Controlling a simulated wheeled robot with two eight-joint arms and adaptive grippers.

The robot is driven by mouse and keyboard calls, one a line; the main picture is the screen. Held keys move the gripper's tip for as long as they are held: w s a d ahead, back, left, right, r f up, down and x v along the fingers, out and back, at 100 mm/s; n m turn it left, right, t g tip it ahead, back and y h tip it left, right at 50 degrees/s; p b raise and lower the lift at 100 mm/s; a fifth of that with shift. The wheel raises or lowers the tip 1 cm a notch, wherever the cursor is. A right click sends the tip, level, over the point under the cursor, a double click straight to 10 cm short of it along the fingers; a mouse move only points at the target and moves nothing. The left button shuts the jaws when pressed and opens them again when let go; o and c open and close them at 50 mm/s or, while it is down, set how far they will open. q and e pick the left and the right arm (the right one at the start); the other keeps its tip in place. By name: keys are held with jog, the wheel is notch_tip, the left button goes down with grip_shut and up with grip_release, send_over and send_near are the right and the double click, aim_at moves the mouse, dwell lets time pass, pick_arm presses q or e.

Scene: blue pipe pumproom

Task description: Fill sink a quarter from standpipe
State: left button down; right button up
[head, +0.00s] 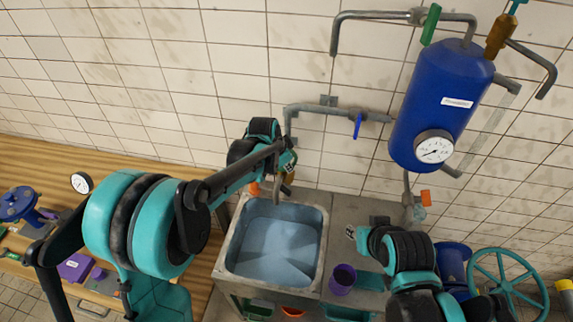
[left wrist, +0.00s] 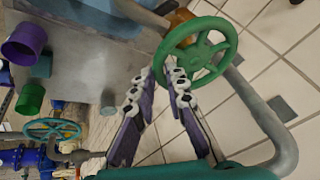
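The metal sink (head: 323,240) stands in the middle of the head view. Its basin looks blue-grey, like water, but I cannot tell the depth. A grey standpipe (head: 287,125) comes off the wall pipe behind it. My left gripper (head: 286,172) is at the sink's back edge, partly hidden by its arm. In the left wrist view, my left gripper (left wrist: 162,73) has its fingers apart at the near rim of a green handwheel (left wrist: 228,45); contact is unclear. My right gripper (head: 352,233) is over the counter right of the sink; its fingers are too small to read.
A blue tank (head: 440,95) with a gauge (head: 434,147) hangs on the wall. A blue-handled valve (head: 358,125) is on the wall pipe. A purple cup (head: 342,280) stands right of the sink. A teal wheel (head: 507,280) is at lower right. A wooden bench (head: 120,165) lies left.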

pick_arm(q)
jog(key=shift+d, duration=0.1)
jog(key=shift+w+d+n+t+y+b, duration=0.15)
jog(key=shift+w+d+n+y+b, duration=0.2)
jog(key=shift+n, duration=0.6)
jog(key=shift+w+d+n+t+y+b, duration=0.15)
jog(key=shift+d+n+y+b, duration=0.35)
jog(key=shift+n, duration=0.5)
jog(key=shift+w+d+n+t+y+b, duration=0.1)
jog(key=shift+w+d+n+y+b, duration=0.3)
jog(key=shift+n, duration=0.55)
jog(key=shift+s+a, duration=0.1)
jog(key=shift+a, duration=0.05)
jog(key=c, duration=1.6)
grip_release()
jog(key=shift+o, duration=0.2)
jog(key=v, duration=1.2)
